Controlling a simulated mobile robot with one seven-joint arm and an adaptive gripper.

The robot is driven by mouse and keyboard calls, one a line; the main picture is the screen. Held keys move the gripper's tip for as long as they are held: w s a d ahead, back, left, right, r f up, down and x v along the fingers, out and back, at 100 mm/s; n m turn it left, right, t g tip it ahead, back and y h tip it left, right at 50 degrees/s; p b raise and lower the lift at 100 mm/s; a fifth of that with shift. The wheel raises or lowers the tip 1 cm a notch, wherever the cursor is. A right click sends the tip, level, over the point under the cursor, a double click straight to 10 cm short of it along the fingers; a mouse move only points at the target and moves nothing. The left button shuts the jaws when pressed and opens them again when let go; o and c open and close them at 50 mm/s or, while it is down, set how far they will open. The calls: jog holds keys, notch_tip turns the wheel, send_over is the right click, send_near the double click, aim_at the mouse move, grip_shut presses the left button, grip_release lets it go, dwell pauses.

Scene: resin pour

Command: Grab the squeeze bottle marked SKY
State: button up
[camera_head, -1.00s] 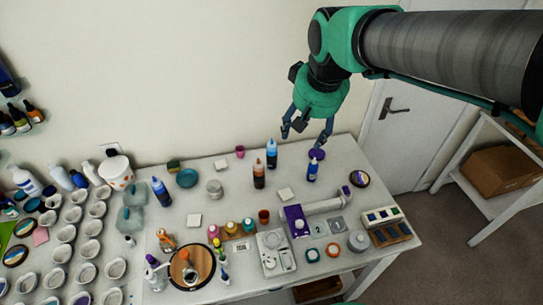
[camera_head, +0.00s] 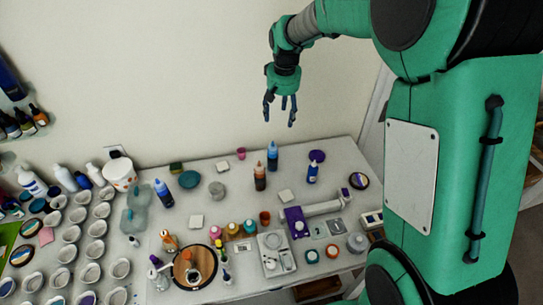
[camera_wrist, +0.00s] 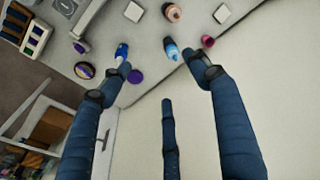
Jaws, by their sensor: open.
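Several squeeze bottles stand upright on the white table, with labels too small to read, so I cannot confirm which is marked SKY. A light blue bottle (camera_head: 272,155) stands toward the back and also shows in the wrist view (camera_wrist: 171,50). A deeper blue bottle (camera_head: 312,172) stands to its right and shows in the wrist view (camera_wrist: 122,54) near one fingertip. A dark blue bottle (camera_head: 163,193) stands farther left. My gripper (camera_head: 280,115) is open and empty, above the table's back side near the light blue bottle. Its spread fingers (camera_wrist: 157,66) show in the wrist view.
An amber bottle (camera_head: 260,176) stands close beside the light blue one. A pink cup (camera_head: 241,153) and a purple disc (camera_head: 317,156) are nearby. The wall (camera_head: 190,80) rises behind the table. Many small white cups fill the left side.

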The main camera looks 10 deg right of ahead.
jog(key=w+f, duration=0.7)
jog(key=f, duration=0.1)
jog(key=g+p, duration=0.2)
send_over(272, 146)
jog(key=f, duration=1.1)
jog(key=shift+w+d+f, duration=0.15)
jog(key=shift+w+f, duration=0.1)
jog(key=shift+f, duration=0.15)
jog(key=shift+f+p, duration=0.45)
jog(key=shift+f, duration=3.7)
jog(key=shift+f, duration=0.1)
jog(key=shift+s+f+p, duration=0.15)
jog(key=shift+f+p, duration=0.45)
jog(key=shift+f, duration=1.9)
